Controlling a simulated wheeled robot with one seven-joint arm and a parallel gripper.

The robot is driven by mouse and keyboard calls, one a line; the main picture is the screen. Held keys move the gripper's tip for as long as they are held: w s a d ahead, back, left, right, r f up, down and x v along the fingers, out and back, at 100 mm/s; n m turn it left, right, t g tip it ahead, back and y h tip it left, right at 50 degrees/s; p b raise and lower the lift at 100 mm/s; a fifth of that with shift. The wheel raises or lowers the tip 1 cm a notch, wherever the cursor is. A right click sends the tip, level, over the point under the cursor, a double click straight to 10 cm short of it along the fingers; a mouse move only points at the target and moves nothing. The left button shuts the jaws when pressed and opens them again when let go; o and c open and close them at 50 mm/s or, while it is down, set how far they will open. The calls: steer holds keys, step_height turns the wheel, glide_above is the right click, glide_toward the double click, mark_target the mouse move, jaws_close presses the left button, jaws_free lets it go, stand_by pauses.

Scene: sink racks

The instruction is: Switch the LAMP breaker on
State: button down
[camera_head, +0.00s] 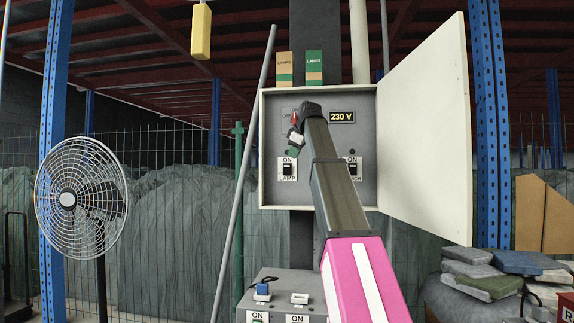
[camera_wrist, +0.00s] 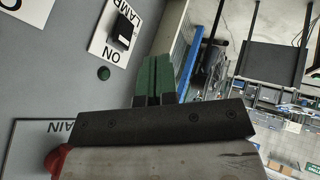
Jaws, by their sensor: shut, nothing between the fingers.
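The LAMP breaker (camera_head: 287,170) is a black switch on a white plate, at the lower left of the open grey panel, with ON above it and LAMP below. In the wrist view the LAMP breaker (camera_wrist: 122,31) is turned sideways at the top, beside a small dark green round light (camera_wrist: 103,73). I cannot tell for sure which way its switch is set. My gripper (camera_head: 292,153) is just above the breaker in the head view. Its green fingers show closed together and empty in the wrist view (camera_wrist: 155,78), apart from the switch.
A second breaker (camera_head: 353,168) is to the right, partly behind my arm. A red knob (camera_wrist: 57,160) is close to my gripper's body. The panel door (camera_head: 425,125) stands open at right. A lower box (camera_head: 285,283) has more switches. A fan (camera_head: 80,195) stands at left.

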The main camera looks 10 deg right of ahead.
step_height(320, 180, up, 3)
steer(key=shift+r+n, duration=0.15)
steer(key=shift+n, duration=0.15)
glide_toward(284, 173)
steer(key=s+x, duration=0.1)
steer(key=x, duration=0.3)
steer(key=shift+w+a, duration=0.1)
steer(key=shift+w, duration=0.45)
